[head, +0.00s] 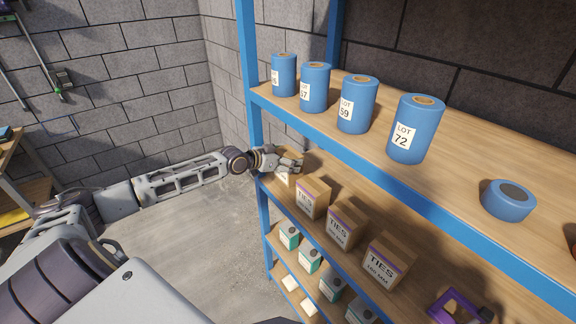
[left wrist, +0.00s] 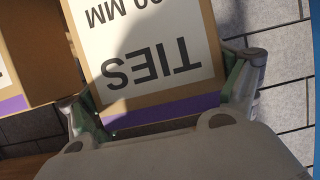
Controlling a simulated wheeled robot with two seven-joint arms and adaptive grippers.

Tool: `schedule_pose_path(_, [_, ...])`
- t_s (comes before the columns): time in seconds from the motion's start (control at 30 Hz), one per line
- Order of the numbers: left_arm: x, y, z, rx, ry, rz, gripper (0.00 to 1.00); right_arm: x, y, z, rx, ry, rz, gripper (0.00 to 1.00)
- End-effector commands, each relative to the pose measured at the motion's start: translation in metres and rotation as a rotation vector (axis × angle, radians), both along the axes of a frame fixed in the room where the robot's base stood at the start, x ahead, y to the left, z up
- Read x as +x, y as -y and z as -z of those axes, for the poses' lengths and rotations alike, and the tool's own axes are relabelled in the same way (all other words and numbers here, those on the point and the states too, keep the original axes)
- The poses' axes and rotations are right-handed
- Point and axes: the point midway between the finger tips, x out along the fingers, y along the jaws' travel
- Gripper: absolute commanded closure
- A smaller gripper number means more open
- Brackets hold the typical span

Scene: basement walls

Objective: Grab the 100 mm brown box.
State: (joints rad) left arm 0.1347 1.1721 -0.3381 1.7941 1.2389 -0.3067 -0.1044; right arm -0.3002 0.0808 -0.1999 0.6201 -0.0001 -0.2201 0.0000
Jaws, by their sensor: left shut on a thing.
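My left gripper (head: 292,163) reaches in from the left to the second shelf. It is shut on the leftmost brown box (head: 293,177), which it mostly hides in the head view. In the left wrist view the fingers (left wrist: 160,100) stand on either side of this brown box (left wrist: 218,91). Its white label appears upside down with "TIES" and "00 MM"; the first digit is cut off. A purple stripe runs along the box near my palm. I cannot tell whether the box is off the shelf. My right gripper is not in view.
More brown TIES boxes (head: 312,198), (head: 347,227), (head: 389,262) stand to the right on this shelf (head: 410,230). Blue LOT rolls (head: 416,130) stand on the shelf above. A blue upright (head: 248,70) is close to my left gripper. Green-and-white boxes (head: 309,260) sit below.

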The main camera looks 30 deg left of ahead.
Motion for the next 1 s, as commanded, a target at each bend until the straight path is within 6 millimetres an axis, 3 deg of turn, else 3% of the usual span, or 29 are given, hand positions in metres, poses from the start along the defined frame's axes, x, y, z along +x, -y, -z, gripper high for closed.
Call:
schedule_pose_path(0.1, [0.001,0.0,-0.02,0.003,0.006,0.001,0.5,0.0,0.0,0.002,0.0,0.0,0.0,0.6])
schedule_pose_path(0.4, [0.001,0.0,-0.056,0.001,0.004,0.0,0.5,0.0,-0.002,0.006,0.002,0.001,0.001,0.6])
schedule_pose_path(1.0, [0.0,0.0,-0.065,0.0,0.003,-0.001,0.5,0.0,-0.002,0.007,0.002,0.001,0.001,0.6])
